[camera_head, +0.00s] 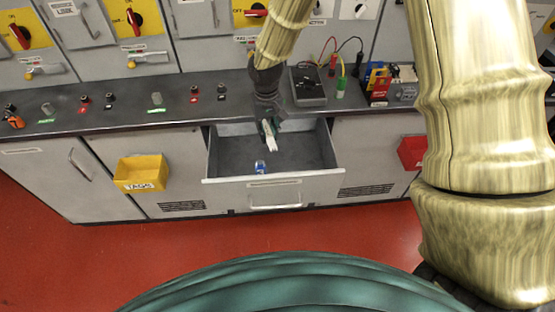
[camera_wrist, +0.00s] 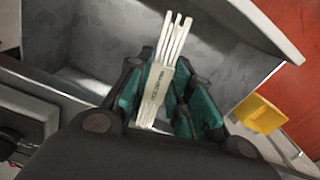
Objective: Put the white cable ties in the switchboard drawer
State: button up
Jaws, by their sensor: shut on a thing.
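The white cable ties (camera_wrist: 161,80) are a small bundle of several strips with a printed band around it. My gripper (camera_wrist: 160,105) is shut on them, with its green finger pads on both sides of the bundle. In the head view the cable ties (camera_head: 269,130) stick out below my gripper (camera_head: 270,122). They are over the open switchboard drawer (camera_head: 315,173), above its floor. The drawer is pulled out of the grey cabinet, and a small blue-and-white item (camera_head: 260,167) lies inside near its front wall. My gripper hides part of the drawer's back.
A yellow TAGS bin (camera_head: 141,173) hangs on the cabinet front to the left, and a red bin (camera_head: 412,152) to the right. The dark counter (camera_head: 130,115) holds several knobs, a meter (camera_head: 308,86) with leads, and a small rack (camera_head: 390,84). The drawer floor is mostly clear.

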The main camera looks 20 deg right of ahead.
aim_at(295, 168)
jog(key=z, duration=2.8)
jog(key=k, duration=1.4)
jog(key=u, duration=1.7)
jog(key=i, duration=1)
